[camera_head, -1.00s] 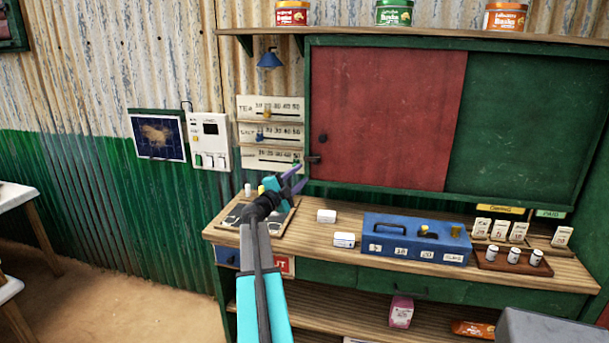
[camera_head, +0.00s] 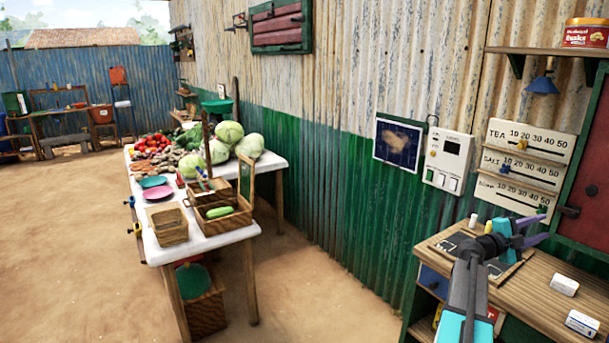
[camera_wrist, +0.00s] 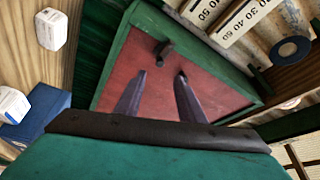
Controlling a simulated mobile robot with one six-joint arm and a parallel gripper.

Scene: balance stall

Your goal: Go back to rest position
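My gripper (camera_head: 532,229) shows at the lower right of the head view, above the left end of the wooden counter (camera_head: 540,295). It points right, towards the red sliding door (camera_head: 588,190). In the wrist view my gripper (camera_wrist: 160,85) has its two purple fingers apart, with nothing between them. Beyond the fingers are the red door panel (camera_wrist: 205,92) in its green frame and a dark latch (camera_wrist: 164,50). The fingers look clear of the latch.
Slider boards (camera_head: 522,165) for tea and salt hang on the wall above the counter. White boxes (camera_head: 564,285) stand on the counter. A market table (camera_head: 215,240) with vegetables, baskets and plates stands at the left. Bare dirt floor (camera_head: 75,240) lies open beyond it.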

